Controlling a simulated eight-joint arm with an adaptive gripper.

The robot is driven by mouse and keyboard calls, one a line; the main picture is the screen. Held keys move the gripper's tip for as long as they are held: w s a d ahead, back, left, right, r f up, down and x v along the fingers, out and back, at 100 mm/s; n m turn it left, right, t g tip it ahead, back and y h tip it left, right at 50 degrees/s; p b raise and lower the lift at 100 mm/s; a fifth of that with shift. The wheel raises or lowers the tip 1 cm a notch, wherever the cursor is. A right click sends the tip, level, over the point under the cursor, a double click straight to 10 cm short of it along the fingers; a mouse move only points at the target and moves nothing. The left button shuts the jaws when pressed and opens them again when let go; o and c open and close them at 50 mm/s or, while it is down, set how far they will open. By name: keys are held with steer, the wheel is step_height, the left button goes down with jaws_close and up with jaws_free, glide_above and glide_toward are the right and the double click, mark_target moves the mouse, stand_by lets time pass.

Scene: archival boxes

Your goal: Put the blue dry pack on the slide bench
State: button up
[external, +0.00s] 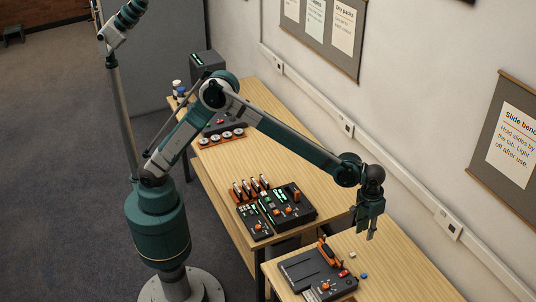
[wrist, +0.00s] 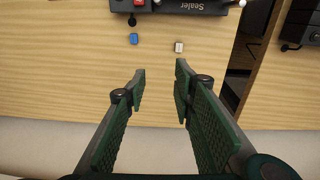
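The blue dry pack (external: 364,276), a small blue block, lies on the near wooden table beside the dark sealer (external: 318,272). In the wrist view the blue pack (wrist: 134,39) lies ahead of the fingers, left of a small whitish pack (wrist: 179,47). My gripper (external: 370,222) hangs above the near table, pointing down. In the wrist view my gripper (wrist: 160,82) is open, with bare wood between its fingers. The gripper is apart from both packs. A "Slide bench" sign (external: 513,145) hangs on the right wall; I cannot tell for certain which surface it names.
The far wooden table (external: 262,105) holds dark devices (external: 287,204), upright orange-and-black tools and a row of round pieces. A gap separates the two tables. The wall runs close along their right side. The near table's right part is clear.

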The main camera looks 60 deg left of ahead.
steer(key=s+a+r+t, duration=0.15)
steer(key=a+r, duration=0.45)
steer(key=a, duration=0.7)
steer(key=s+a+r+t+h, duration=0.1)
steer(key=s+a+r, duration=0.35)
steer(key=a, duration=0.75)
steer(key=a+r+t, duration=0.1)
steer(key=a+r, duration=0.7)
steer(key=a, duration=0.5)
steer(key=s+a+r+t, duration=0.1)
steer(key=s+a, duration=1)
steer(key=a, duration=0.4)
steer(key=s+a+f+t, duration=0.1)
steer(key=s+a+f, duration=0.2)
steer(key=s+a, duration=0.2)
steer(key=s+a+f+t+y, duration=0.1)
steer(key=s+a+f, duration=0.2)
steer(key=s+a, duration=0.3)
steer(key=s, duration=0.2)
steer(key=shift+s, duration=0.35)
